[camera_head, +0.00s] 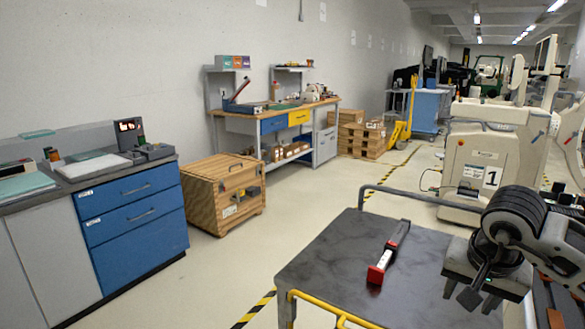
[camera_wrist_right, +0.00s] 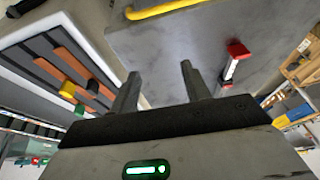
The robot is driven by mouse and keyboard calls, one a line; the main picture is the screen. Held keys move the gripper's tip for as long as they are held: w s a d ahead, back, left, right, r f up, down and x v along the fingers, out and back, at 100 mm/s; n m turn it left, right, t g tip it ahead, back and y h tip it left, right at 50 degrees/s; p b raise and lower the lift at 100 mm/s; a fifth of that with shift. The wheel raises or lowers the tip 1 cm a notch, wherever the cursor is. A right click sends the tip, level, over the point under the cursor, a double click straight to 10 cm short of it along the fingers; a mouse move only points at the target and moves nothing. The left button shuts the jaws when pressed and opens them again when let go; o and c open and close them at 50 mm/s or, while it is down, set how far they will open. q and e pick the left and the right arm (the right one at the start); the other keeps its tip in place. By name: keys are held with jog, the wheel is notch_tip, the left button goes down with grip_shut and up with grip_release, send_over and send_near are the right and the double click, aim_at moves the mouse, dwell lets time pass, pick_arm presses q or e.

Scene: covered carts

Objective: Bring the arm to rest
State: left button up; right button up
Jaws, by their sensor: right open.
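My right gripper (camera_head: 472,288) is in the lower right of the head view, at the right side of a dark-topped cart (camera_head: 330,260). Its two fingers stand apart in the right wrist view (camera_wrist_right: 160,72), with nothing between them. A red, white and black tool (camera_head: 390,250) lies on the cart top, to the left of the gripper and apart from it. The tool also shows in the right wrist view (camera_wrist_right: 231,66), to the right of the fingers. My left gripper is in neither view.
The cart has a grey rail and a yellow rail (camera_head: 325,308). A tray with orange and dark strips (camera_wrist_right: 75,65) shows in the wrist view. A wooden crate (camera_head: 225,195), blue drawers (camera_head: 135,215) and a workbench (camera_head: 275,120) stand left. Open floor lies between.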

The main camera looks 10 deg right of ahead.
jog(key=s+a+f+m+g+y, duration=0.1)
jog(key=a+f+m+y, duration=0.15)
jog(key=a+y, duration=0.45)
jog(key=s+a+f+m+g+y, duration=0.1)
jog(key=s+a+f+y, duration=0.2)
jog(key=a, duration=0.8)
jog(key=a+r+m+t+y, duration=0.4)
jog(key=a+r+m+y, duration=0.2)
jog(key=a+m+y, duration=0.75)
jog(key=w+d+f+m+t+h, duration=0.1)
jog(key=d+f+m+t+h, duration=0.5)
jog(key=m, duration=1)
jog(key=w+d+f+m+t+h, duration=0.1)
jog(key=d+f+m+t+h, duration=0.4)
jog(key=m+h, duration=0.75)
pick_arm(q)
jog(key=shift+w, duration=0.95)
pick_arm(e)
jog(key=s+d+f+m+g, duration=0.1)
jog(key=s+f+m+g, duration=0.5)
jog(key=s+f+m, duration=0.4)
notch_tip(320, 180, down, 4)
jog(key=m, duration=0.6)
jog(key=shift+d, duration=0.2)
jog(key=shift+r, duration=0.1)
